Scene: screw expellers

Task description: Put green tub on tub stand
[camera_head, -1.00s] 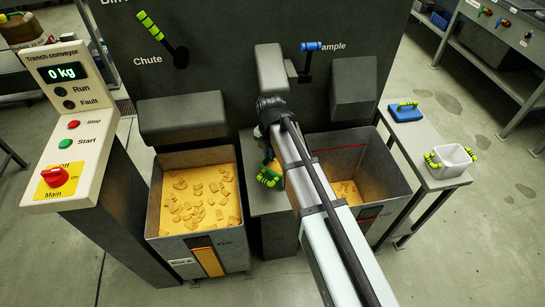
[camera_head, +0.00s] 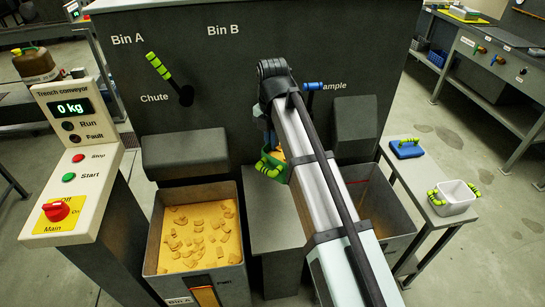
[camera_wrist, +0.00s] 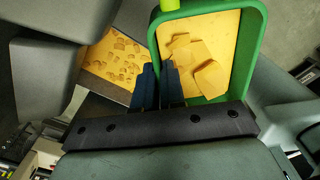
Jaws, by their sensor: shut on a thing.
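The green tub (camera_head: 272,166) is in my gripper, in front of the machine, higher in the picture than the grey block between the two bins. My gripper (camera_head: 266,150) is mostly hidden behind my arm there. In the wrist view, my dark blue fingers (camera_wrist: 160,84) are shut on the tub's wall. The tub (camera_wrist: 252,50) shows a green rim, with a yellow inside and several yellowish pieces in it. The flat-topped grey block (camera_head: 272,215) looks like the tub stand, and its top is empty where visible.
Bin A (camera_head: 240,262), holding yellowish pieces, stands left of the block; the other bin (camera_head: 400,208) is to the right, partly behind my arm. A grey chute (camera_head: 185,153) overhangs Bin A. A side table holds a blue brush-like tool (camera_head: 406,149) and a white tub (camera_head: 455,198).

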